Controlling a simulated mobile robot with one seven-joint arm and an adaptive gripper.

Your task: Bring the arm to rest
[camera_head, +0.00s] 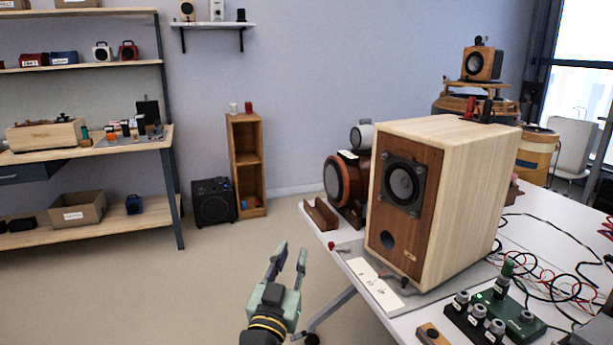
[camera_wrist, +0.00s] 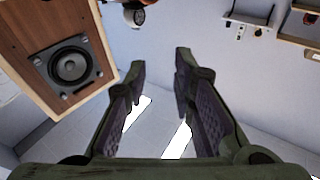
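My gripper (camera_head: 289,262) is in the air left of the white table's front edge, over the floor, with its fingers pointing up and away. In the wrist view my gripper (camera_wrist: 160,85) shows its two fingers apart with nothing between them. A large wooden speaker (camera_head: 450,190) stands upright on the table, to the right of my gripper and apart from it. The speaker's front and driver also show at the left of the wrist view (camera_wrist: 75,65).
The white table (camera_head: 555,215) also bears a green board (camera_head: 510,312) with dark knobs, loose cables, and a brown round-fronted device (camera_head: 340,185). A wooden shelf unit (camera_head: 95,235) stands at left. A small bookcase (camera_head: 246,165) and black speaker (camera_head: 213,202) stand by the wall. The floor between is clear.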

